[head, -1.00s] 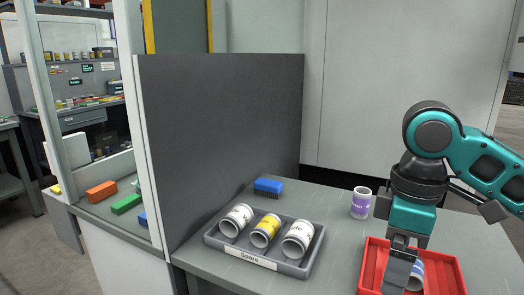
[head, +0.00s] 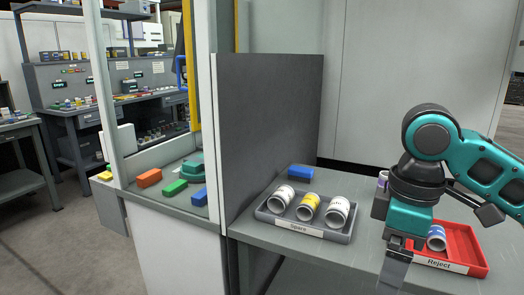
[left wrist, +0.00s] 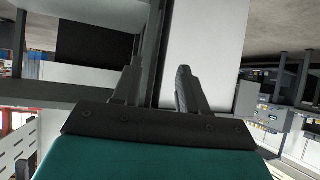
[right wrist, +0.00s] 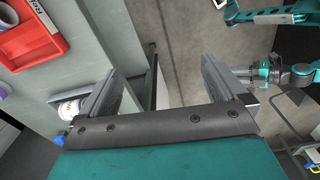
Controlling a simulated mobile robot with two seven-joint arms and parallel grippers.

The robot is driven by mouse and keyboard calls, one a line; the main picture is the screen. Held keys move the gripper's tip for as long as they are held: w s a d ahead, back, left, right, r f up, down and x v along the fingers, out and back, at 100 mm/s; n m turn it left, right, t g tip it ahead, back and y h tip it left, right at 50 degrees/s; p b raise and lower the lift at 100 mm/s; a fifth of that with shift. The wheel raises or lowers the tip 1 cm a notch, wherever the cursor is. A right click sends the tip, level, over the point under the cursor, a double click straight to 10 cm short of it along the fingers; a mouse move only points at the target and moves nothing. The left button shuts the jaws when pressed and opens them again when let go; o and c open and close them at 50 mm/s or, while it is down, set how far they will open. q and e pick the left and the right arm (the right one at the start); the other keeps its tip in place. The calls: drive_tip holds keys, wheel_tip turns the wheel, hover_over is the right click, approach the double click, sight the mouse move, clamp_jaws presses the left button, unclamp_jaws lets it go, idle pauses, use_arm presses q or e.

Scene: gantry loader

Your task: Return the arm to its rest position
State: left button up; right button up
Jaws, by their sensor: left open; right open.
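My right gripper (head: 394,268) hangs pointing down in front of the red Reject tray (head: 470,240), at the table's front edge. In the right wrist view its fingers (right wrist: 160,78) are apart with nothing between them. A white can with a blue mark (head: 436,238) lies in the red tray, partly hidden by my right arm. My left gripper (left wrist: 158,80) shows only in its wrist view, where its fingers are open and empty.
A grey Spare tray (head: 288,228) holds three cans lying tilted. A blue block (head: 300,172) lies behind it. A purple-marked can (head: 382,180) is mostly hidden by my right arm. A dark partition (head: 270,130) separates a counter with coloured blocks at left. Floor is clear at far left.

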drive_tip(key=w+a+f+m+t+y+p, duration=0.1)
drive_tip(key=w+a+f+m+t+y, duration=0.15)
drive_tip(key=a+f, duration=0.45)
drive_tip(key=w+a+f+m+t+y+p, duration=0.1)
drive_tip(key=a+f+m+t+y, duration=0.25)
drive_tip(key=f, duration=0.65)
use_arm(q)
drive_tip(key=shift+s+a+r+y+p, duration=0.15)
drive_tip(key=shift+a+r+p, duration=0.1)
drive_tip(key=shift+r+p, duration=0.4)
drive_tip(key=shift+s+a+r+y+p, duration=0.15)
drive_tip(key=shift+a+r+p, duration=0.1)
drive_tip(key=shift+r+p, duration=0.35)
use_arm(e)
drive_tip(key=s+d+f+m+t+h, duration=0.1)
drive_tip(key=s+d+f+t+h, duration=0.1)
drive_tip(key=s+d+f, duration=0.2)
drive_tip(key=s+d+f+m+t+h, duration=0.2)
drive_tip(key=s+d+f, duration=0.3)
drive_tip(key=s+f, duration=0.3)
drive_tip(key=shift+s+t, duration=0.3)
drive_tip(key=shift+s, duration=0.4)
use_arm(q)
drive_tip(key=shift+c, duration=0.2)
use_arm(e)
drive_tip(key=shift+f, duration=0.1)
drive_tip(key=shift+c, duration=0.3)
